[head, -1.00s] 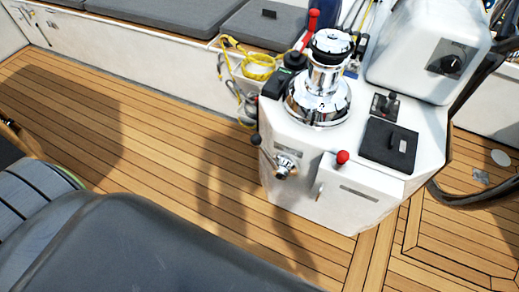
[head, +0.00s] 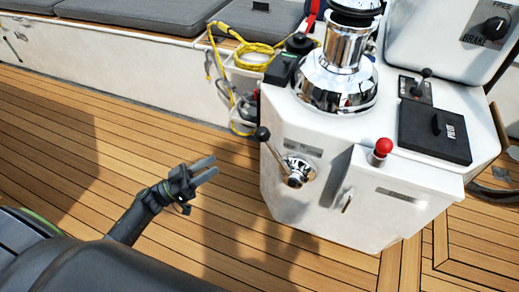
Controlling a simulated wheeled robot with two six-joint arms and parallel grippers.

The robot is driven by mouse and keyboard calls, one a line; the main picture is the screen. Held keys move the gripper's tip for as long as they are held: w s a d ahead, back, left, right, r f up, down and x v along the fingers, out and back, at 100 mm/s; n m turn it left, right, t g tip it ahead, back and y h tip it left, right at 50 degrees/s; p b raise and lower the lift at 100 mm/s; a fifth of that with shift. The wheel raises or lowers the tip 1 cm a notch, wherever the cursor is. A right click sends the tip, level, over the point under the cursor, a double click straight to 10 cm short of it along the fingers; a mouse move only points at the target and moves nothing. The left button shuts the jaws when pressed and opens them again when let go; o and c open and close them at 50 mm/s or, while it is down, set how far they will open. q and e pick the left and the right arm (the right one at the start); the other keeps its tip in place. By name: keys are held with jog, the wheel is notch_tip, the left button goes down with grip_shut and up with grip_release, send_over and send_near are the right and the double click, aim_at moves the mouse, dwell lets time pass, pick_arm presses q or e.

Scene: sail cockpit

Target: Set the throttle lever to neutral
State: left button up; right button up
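The throttle lever (head: 275,148) is on the near face of the white console (head: 268,200). It has a black ball knob and a thin shaft running from a round chrome hub (head: 297,171). The lever leans up and to the left of the hub. My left gripper (head: 216,165) is over the teak floor, left of the lever and apart from it. Its two dark fingers point right with a gap between them, and nothing shows between them. My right gripper is not in view.
A red-knobbed lever (head: 381,150) stands on the console right of the hub. A chrome winch (head: 337,80), a small black joystick (head: 421,83) and a black hatch (head: 434,132) are on top. Yellow rope (head: 252,50) hangs at the console's left. The teak floor (head: 140,130) is clear.

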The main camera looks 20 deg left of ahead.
pick_arm(q)
jog(key=m+g+h, duration=0.2)
send_near(268, 140)
jog(key=shift+h, duration=0.3)
jog(key=x, duration=0.3)
jog(key=f+x, duration=0.1)
jog(key=x, duration=0.2)
jog(key=w+x, duration=0.1)
jog(key=x, duration=0.2)
jog(key=shift+w+d+f, duration=0.15)
jog(key=shift+d, duration=0.05)
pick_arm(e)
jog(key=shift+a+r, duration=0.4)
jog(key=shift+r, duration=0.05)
pick_arm(q)
grip_shut()
